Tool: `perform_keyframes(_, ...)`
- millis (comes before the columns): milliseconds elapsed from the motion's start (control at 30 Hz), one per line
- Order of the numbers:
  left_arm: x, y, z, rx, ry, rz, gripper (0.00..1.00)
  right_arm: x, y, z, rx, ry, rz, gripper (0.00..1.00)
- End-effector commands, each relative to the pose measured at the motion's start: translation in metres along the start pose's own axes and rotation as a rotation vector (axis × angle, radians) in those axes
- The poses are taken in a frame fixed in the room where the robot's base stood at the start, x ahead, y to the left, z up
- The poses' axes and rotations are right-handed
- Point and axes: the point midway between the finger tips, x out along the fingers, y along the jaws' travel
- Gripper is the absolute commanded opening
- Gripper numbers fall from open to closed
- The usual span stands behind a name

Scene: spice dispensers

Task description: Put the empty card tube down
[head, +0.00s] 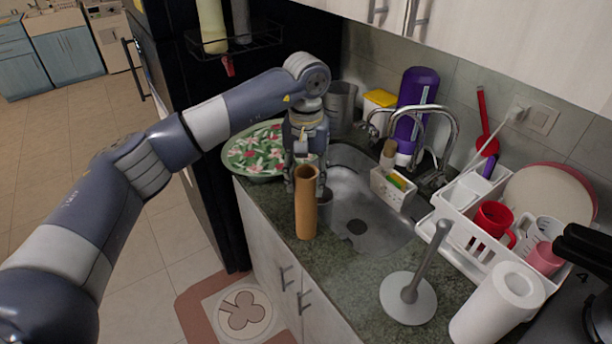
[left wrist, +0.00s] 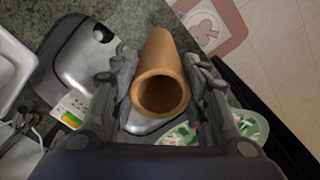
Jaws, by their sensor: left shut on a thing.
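The empty card tube (head: 306,208) is brown and upright at the front edge of the counter, left of the sink. My left gripper (head: 307,176) is shut on it from behind, near its upper part. In the left wrist view the tube (left wrist: 160,70) sits between the two fingers (left wrist: 163,88), its open round end facing the camera. I cannot tell whether its lower end touches the counter. My right gripper is not in view.
The sink (head: 372,200) lies right of the tube. A bare paper towel stand (head: 408,298) and a white paper roll (head: 498,303) are nearer on the right. A floral plate (head: 255,150) is behind the gripper. Dark counter (head: 345,265) in front of the sink is clear.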

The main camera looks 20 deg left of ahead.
Motion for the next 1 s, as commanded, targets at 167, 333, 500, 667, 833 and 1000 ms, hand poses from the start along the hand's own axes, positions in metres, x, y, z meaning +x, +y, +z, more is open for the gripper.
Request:
perform_keyframes(167, 0.003, 0.0, 0.0, 0.0, 0.0, 0.0, 0.48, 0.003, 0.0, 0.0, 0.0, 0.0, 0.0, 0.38)
perform_keyframes(333, 0.003, 0.0, 0.0, 0.0, 0.0, 0.0, 0.62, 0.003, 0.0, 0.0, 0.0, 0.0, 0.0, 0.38)
perform_keyframes(500, 0.003, 0.0, 0.0, 0.0, 0.0, 0.0, 0.62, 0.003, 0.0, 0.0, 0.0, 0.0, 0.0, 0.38)
perform_keyframes(667, -0.003, 0.0, 0.0, 0.0, 0.0, 0.0, 0.62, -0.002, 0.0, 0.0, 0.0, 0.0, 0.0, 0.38)
perform_keyframes(833, -0.024, 0.001, -0.001, 0.001, 0.006, 0.002, 0.62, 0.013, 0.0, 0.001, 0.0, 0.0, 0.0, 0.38)
perform_keyframes(1000, -0.061, 0.001, -0.001, -0.001, 0.006, 0.001, 0.62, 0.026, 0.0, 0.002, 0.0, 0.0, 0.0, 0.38)
